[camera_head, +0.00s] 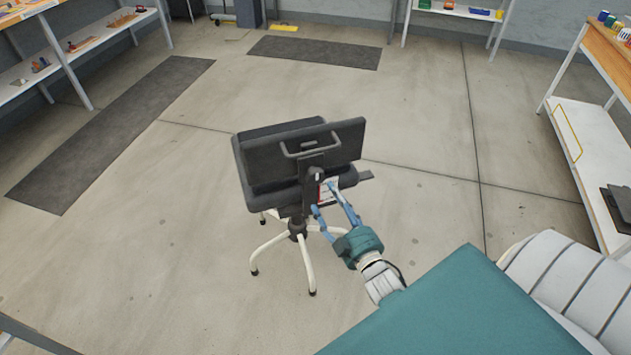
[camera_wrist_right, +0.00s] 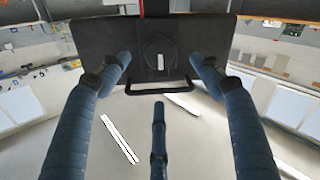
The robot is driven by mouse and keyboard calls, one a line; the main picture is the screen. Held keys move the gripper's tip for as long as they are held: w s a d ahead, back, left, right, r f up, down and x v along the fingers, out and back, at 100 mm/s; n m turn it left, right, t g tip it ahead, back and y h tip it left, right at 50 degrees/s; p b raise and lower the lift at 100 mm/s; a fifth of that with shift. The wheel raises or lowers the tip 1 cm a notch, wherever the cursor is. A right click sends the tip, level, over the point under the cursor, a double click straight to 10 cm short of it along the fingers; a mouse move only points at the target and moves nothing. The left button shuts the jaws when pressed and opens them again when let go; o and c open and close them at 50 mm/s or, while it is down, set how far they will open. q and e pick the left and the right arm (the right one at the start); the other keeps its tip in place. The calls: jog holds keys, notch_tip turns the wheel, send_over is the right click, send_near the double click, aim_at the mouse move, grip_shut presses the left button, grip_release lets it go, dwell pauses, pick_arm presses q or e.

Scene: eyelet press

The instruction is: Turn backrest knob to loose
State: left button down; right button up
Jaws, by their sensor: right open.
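The chair's dark backrest (camera_head: 335,145) rises from a black post, with a grey loop handle (camera_head: 302,150) on its rear face. My right gripper (camera_head: 322,197) is open, with its blue fingers spread beside the post under the backrest. In the right wrist view, a round dark disc (camera_wrist_right: 159,51), which looks like the backrest knob, lies ahead between the two upper fingertips. A third finger is below, and I see no clear contact. My left gripper is not in view.
The chair's dark seat (camera_head: 250,175) is on the far side, above pale legs (camera_head: 308,265) on a concrete floor. A white shelf (camera_head: 590,140) stands at right and another (camera_head: 30,65) at left. Dark mats (camera_head: 315,52) lie behind. The floor around the chair is clear.

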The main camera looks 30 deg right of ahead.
aim_at(317, 180)
jog(key=w, duration=0.3)
jog(key=w+d, duration=0.1)
jog(key=w, duration=0.5)
jog(key=shift+d+f+p, duration=0.2)
jog(key=shift+d+p, duration=0.1)
jog(key=shift+p, duration=0.1)
jog(key=shift+w, duration=0.55)
jog(key=c, duration=1.2)
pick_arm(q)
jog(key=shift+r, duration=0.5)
pick_arm(e)
jog(key=shift+o, duration=0.2)
